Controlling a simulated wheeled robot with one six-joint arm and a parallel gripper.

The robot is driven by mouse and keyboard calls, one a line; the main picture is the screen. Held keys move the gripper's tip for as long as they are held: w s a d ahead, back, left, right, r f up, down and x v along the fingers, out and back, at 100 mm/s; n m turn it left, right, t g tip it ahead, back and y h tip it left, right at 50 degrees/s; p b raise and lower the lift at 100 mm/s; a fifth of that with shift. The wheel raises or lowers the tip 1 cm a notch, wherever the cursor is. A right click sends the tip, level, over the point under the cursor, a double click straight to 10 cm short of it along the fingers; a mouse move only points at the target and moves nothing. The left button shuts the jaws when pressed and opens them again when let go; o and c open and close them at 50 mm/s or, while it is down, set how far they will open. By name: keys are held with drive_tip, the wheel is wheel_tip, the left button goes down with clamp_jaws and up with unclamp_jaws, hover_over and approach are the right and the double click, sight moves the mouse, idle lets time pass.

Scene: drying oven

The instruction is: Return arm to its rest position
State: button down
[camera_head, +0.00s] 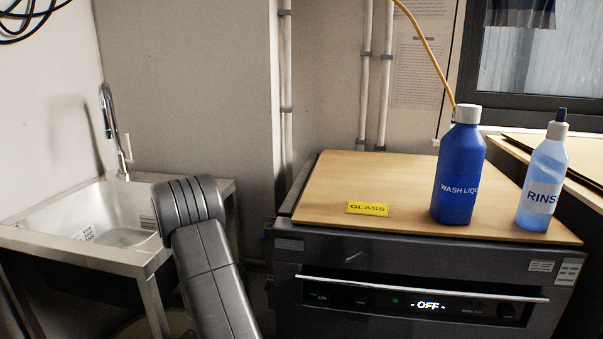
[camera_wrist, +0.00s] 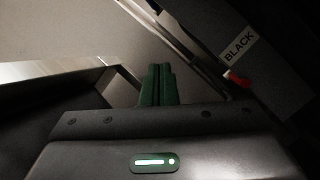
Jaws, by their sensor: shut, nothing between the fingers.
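My arm rises at the lower middle of the head view, in front of the gap between the sink and the oven. My gripper is hidden in that view. In the wrist view my gripper (camera_wrist: 158,84) shows its two green fingers side by side, closed together with nothing between them. The fingers point toward a plain pale surface and touch nothing that I can see.
A steel sink (camera_head: 60,253) stands left. The drying oven (camera_head: 330,256), its display reading OFF, stands right. On its wooden top are a yellow GLASS label (camera_head: 367,208), a blue WASH LIQUID bottle (camera_head: 458,172) and a RINSE bottle (camera_head: 543,180). A BLACK label (camera_wrist: 239,46) shows in the wrist view.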

drive_tip(key=shift+v, duration=1.85)
drive_tip(key=shift+d, duration=0.1)
